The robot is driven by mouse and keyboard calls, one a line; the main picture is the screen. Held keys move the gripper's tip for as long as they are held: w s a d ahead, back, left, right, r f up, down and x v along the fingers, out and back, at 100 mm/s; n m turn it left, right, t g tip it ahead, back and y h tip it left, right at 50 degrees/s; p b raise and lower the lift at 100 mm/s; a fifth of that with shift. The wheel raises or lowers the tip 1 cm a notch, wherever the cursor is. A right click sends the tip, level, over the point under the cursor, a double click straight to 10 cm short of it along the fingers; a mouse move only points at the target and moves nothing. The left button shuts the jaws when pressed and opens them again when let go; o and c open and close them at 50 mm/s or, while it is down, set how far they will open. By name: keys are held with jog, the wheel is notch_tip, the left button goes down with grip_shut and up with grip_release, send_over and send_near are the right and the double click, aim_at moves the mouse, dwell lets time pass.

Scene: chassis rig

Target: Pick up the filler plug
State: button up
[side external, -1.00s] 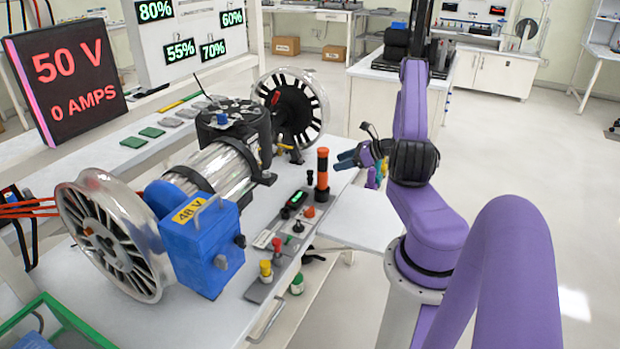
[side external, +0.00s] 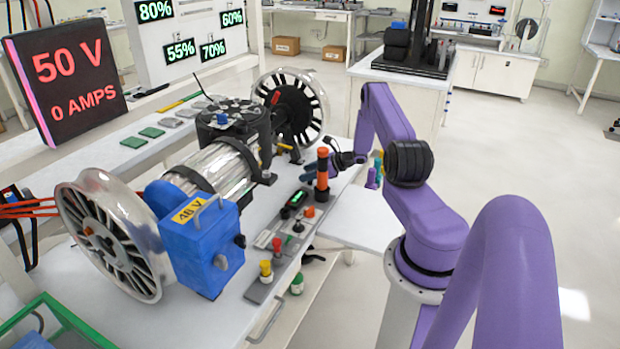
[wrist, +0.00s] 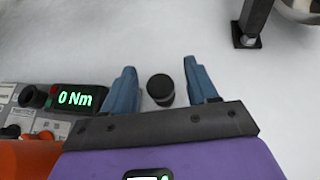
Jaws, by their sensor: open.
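A short black cylindrical cap, which I take to be the filler plug (wrist: 161,88), stands on the white table top in the wrist view. My gripper (wrist: 161,75) is open, with one blue finger on each side of the plug and a visible gap to both. The plug is not held. In the side external view my gripper (side external: 308,172) is low over the table beside the orange and black upright cylinder (side external: 322,175). The plug cannot be made out there, around the fingers.
A control panel (side external: 273,262) with knobs and a green display lies along the table's front edge. The wrist view shows its "0 Nm" display (wrist: 78,98) left of the fingers. A black bracket foot (wrist: 246,38) stands at upper right. The wheeled chassis (side external: 215,165) lies behind.

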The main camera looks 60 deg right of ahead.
jog(key=shift+x, duration=0.75)
jog(key=c, duration=1)
jog(key=shift+c, duration=0.2)
